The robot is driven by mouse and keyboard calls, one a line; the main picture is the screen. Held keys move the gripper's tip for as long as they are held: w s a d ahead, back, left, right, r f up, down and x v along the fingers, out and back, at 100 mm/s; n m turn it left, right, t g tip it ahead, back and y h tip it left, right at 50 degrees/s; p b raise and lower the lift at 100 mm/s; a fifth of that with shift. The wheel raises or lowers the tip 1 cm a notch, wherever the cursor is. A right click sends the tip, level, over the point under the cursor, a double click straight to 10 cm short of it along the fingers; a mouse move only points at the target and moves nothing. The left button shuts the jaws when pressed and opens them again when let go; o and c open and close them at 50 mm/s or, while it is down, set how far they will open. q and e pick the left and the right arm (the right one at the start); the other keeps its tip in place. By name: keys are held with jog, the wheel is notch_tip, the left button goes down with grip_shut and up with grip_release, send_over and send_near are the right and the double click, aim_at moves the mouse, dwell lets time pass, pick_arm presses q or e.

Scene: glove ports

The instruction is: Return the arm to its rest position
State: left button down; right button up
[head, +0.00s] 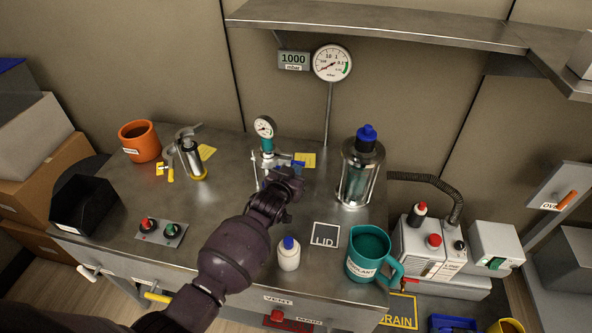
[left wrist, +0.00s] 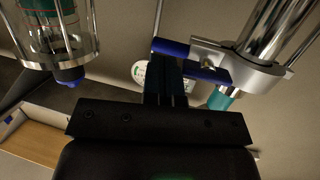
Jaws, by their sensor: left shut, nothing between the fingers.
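My left arm (head: 235,255) reaches in from the bottom left over the metal bench. Its dark gripper (head: 288,176) is beside the small gauge stand (head: 268,150), which has a teal section and a blue lever. In the left wrist view the gripper fingers (left wrist: 168,82) are shut and empty. They overlap the blue lever (left wrist: 172,48) on a metal clamp (left wrist: 240,68); I cannot tell whether they touch it. The gripper hides part of the stand's lower end. My right gripper is not in view.
A glass-and-metal vessel with a blue cap (head: 359,170) stands close to the gripper's right. A white bottle (head: 289,254), a teal jug (head: 368,255) and a LID square (head: 325,236) are nearer the front. A switch box (head: 161,232) and black bin (head: 85,203) are left.

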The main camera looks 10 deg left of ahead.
pick_arm(q)
jog(key=s+a+r, duration=0.2)
jog(key=s+a, duration=0.1)
jog(key=s, duration=0.3)
jog(key=s+a+r, duration=0.2)
jog(key=s+a, duration=0.1)
jog(key=s, duration=0.2)
jog(key=s+a+f+g+y, duration=0.1)
jog(key=s+a+f, duration=0.2)
jog(key=s, duration=0.4)
jog(key=s+a+f+n+g+y, duration=0.1)
jog(key=s+a+f, duration=0.2)
jog(key=s, duration=0.5)
jog(key=s+a+f+g+y, duration=0.1)
jog(key=s+a+f, duration=0.2)
jog(key=s, duration=0.5)
jog(key=shift+s+f+g, duration=0.2)
jog(key=shift+f+g, duration=0.2)
jog(key=shift+f, duration=0.35)
